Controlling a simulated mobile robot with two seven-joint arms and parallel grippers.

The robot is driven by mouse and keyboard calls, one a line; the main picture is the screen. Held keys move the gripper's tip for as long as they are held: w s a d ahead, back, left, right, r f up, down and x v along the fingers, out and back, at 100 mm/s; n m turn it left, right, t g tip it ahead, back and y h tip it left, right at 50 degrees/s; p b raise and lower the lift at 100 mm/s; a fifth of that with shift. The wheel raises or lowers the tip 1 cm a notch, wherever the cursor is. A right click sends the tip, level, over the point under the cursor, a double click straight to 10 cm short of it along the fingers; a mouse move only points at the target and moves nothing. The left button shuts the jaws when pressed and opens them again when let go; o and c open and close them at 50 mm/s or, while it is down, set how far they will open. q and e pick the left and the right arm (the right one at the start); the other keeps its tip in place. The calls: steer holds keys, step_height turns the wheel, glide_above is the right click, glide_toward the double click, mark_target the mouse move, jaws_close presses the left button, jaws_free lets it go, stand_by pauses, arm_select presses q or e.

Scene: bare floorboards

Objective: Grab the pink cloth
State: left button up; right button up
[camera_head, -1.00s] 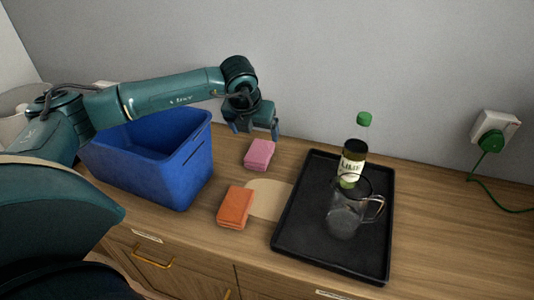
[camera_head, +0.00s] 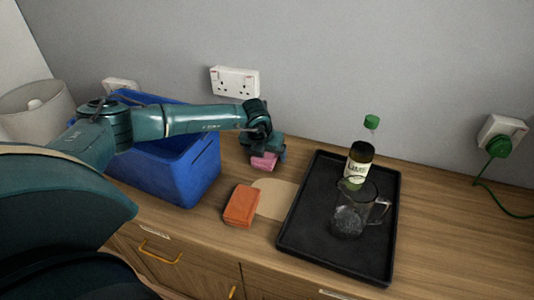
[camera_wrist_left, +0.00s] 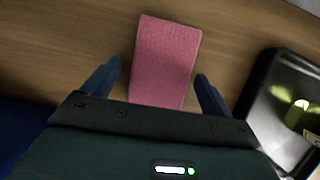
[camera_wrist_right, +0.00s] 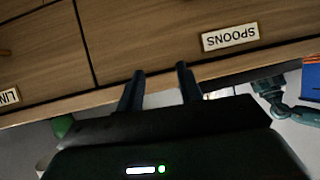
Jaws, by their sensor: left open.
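The pink cloth (camera_head: 264,161) is a folded pad on the wooden counter, partly hidden under my left gripper (camera_head: 265,156) in the head view. In the left wrist view the cloth (camera_wrist_left: 165,60) lies between the two spread fingers of my left gripper (camera_wrist_left: 158,80). The gripper is open, with a gap on both sides of the cloth. My right gripper (camera_wrist_right: 159,80) shows in the right wrist view, its two fingers apart with nothing visible between them, in front of a wooden drawer front labelled SPOONS (camera_wrist_right: 230,38).
A blue bin (camera_head: 185,175) stands left of the cloth. A black tray (camera_head: 310,235) on the right holds a green-capped bottle (camera_head: 359,165) and a glass jug (camera_head: 348,222).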

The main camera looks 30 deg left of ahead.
arm_select(q)
steer(key=shift+c, duration=0.3)
steer(key=c, duration=1)
